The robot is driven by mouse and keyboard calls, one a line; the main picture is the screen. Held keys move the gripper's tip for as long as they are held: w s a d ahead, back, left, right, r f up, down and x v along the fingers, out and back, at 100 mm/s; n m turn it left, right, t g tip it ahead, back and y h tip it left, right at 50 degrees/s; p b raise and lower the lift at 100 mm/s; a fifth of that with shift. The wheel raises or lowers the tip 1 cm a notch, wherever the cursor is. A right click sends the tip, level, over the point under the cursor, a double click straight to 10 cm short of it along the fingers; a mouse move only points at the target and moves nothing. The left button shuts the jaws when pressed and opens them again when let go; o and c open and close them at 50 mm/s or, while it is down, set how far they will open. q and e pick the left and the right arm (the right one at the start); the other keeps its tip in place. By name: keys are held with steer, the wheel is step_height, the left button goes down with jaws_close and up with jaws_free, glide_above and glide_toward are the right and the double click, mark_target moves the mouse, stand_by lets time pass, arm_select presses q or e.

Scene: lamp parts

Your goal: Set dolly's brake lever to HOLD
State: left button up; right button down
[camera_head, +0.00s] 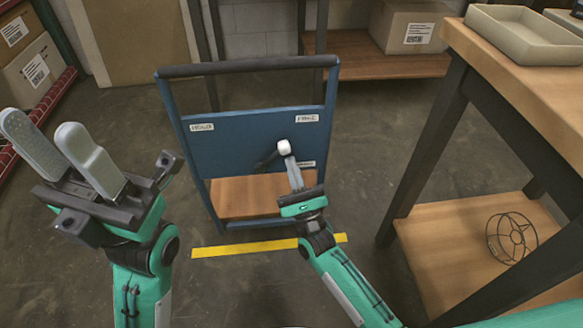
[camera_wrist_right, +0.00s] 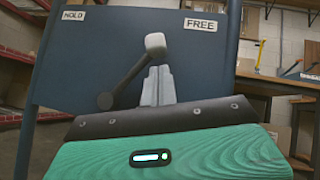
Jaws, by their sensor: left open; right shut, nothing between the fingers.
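The blue dolly (camera_head: 240,135) stands upright ahead, with a HOLD label (camera_head: 202,127) at the panel's left and a FREE label (camera_head: 307,118) at its right. Its brake lever (camera_wrist_right: 125,78) is a dark arm with a white knob (camera_wrist_right: 155,42). The lever leans up and right from its pivot, and the knob is nearer FREE. My right gripper (camera_wrist_right: 157,75) is shut and empty, its fingertips just below the knob, right of the arm; whether they touch it I cannot tell. My left gripper (camera_head: 48,132) is open and empty, left of the dolly.
A workbench (camera_head: 530,75) with a tray (camera_head: 525,33) stands at the right. A wire frame (camera_head: 511,238) lies on its lower shelf. A yellow floor strip (camera_head: 268,246) runs in front of the dolly. Boxes and a red rack are at the far left.

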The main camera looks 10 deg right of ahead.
steer(key=shift+a+r, duration=0.15)
steer(key=shift+r, duration=0.4)
steer(key=shift+r, duration=0.1)
